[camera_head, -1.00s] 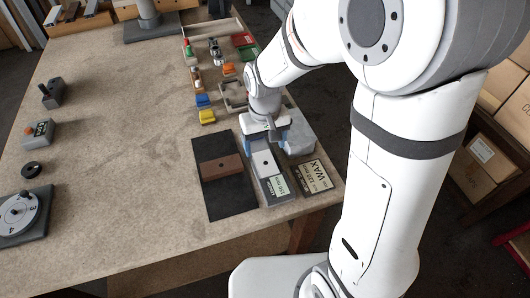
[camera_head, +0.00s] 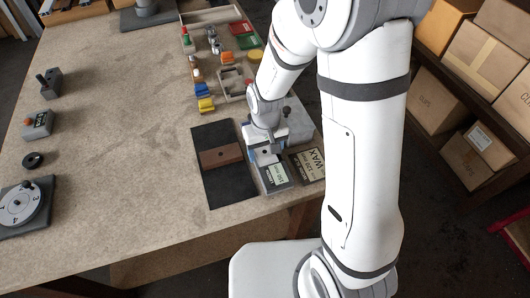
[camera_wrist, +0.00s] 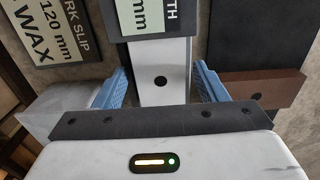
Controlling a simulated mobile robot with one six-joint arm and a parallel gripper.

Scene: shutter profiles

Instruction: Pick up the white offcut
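The white offcut (camera_wrist: 160,82), a pale flat piece with a dark round hole, lies in the wrist view between my gripper's two blue fingers. My gripper (camera_wrist: 160,70) is open, with a finger on either side of the offcut and close to its edges; contact cannot be told. In the head view my gripper (camera_head: 262,148) points down over the offcut (camera_head: 265,158), covering much of it. The offcut lies at the grey slip with the length label (camera_head: 275,176).
A brown block (camera_head: 220,155) lies on a dark mat (camera_head: 228,188) to the left. A wax slip (camera_head: 308,163) and a grey block (camera_head: 298,125) are at the right. Coloured parts (camera_head: 204,104) stand behind. The table's middle is clear.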

